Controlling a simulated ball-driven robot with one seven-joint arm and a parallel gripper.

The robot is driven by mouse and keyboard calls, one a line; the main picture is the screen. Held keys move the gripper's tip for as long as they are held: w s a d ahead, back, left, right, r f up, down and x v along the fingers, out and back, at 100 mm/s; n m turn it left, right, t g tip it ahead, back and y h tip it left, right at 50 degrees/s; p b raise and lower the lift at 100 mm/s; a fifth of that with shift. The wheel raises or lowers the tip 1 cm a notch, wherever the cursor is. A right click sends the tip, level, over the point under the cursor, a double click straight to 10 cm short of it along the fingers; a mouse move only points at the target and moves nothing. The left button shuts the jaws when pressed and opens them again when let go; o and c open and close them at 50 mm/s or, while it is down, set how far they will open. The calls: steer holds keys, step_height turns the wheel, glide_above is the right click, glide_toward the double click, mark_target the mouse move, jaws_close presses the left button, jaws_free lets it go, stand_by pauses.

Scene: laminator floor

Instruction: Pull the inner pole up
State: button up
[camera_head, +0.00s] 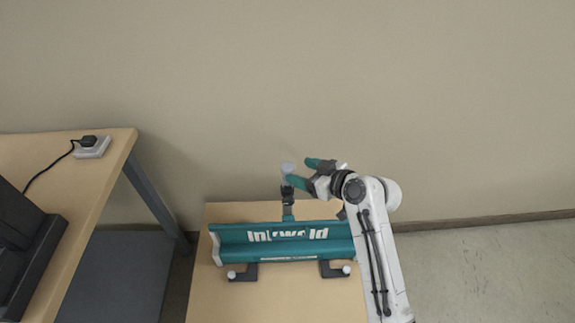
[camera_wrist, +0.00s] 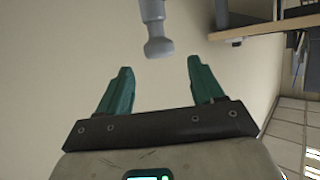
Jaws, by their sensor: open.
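The inner pole (camera_wrist: 152,12) is grey with a rounded knob on its end. In the wrist view the knob is centred just beyond my fingertips, with space on both sides. In the head view the pale knob (camera_head: 288,168) shows above a black collar (camera_head: 288,192) on a short teal upright. The upright rises behind a teal base with white lettering (camera_head: 280,242). My gripper (camera_head: 301,171) is open and empty, reaching in from the right at the knob's height. Its two teal fingers also show in the wrist view (camera_wrist: 160,66). I see no contact with the pole.
The base stands on a light wooden table (camera_head: 290,295), on dark feet. A second wooden table (camera_head: 100,175) at left holds a black device (camera_head: 25,250) and a socket with a black plug (camera_head: 90,145). A plain beige wall is behind. Air above the base is clear.

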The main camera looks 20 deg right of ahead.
mark_target(289, 167)
steer(key=x, duration=0.6)
steer(key=shift+w+f, duration=0.1)
steer(key=shift+w, duration=0.05)
steer(key=shift+c, duration=0.3)
jaws_close()
